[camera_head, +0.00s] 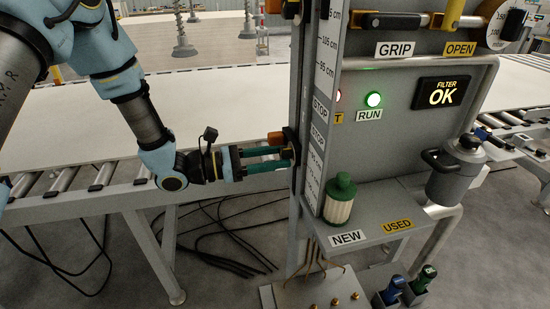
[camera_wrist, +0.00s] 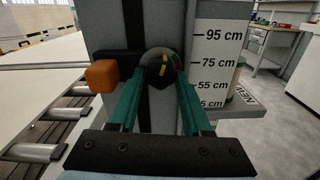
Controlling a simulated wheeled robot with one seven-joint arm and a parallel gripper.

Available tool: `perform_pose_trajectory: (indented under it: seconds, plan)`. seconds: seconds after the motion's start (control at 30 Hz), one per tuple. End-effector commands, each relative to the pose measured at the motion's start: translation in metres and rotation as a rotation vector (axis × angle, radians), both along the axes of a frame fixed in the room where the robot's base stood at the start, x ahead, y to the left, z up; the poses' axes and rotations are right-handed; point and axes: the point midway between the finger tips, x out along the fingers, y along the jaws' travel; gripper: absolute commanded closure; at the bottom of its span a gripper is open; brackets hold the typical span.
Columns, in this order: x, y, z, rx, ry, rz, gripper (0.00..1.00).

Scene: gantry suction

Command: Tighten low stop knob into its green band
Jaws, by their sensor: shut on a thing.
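The low stop knob (camera_wrist: 160,68) is round and black with a yellow mark on its face. It sits on the dark upright of the grey column in the wrist view. A small patch of green and red shows at its right edge; how the mark lines up with the green is too small to tell. My gripper (camera_wrist: 160,85) has its two green fingers shut on the knob, one on each side. In the head view my gripper (camera_head: 289,160) reaches the column's left side, where the fingers largely hide the knob. An orange block (camera_wrist: 102,75) is just left of the knob.
A centimetre scale (camera_wrist: 217,65) runs beside the knob. A roller conveyor with a pale board (camera_head: 60,125) lies left; cables lie on the floor.

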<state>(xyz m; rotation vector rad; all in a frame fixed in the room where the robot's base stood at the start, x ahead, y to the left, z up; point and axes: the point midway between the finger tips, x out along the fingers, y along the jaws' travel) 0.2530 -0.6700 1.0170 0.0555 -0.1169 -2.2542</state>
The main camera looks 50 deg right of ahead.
Motion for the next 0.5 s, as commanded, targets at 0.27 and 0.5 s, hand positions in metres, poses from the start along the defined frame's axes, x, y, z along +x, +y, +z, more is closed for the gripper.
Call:
perform_pose_trajectory:
  seconds: [0.27,0.5]
  plan:
    - [0.0023,-0.0004,-0.007,-0.128,-0.151,0.003,1.0]
    - [0.0025,-0.0007,-0.0052,-0.237,-0.287,0.002,1.0]
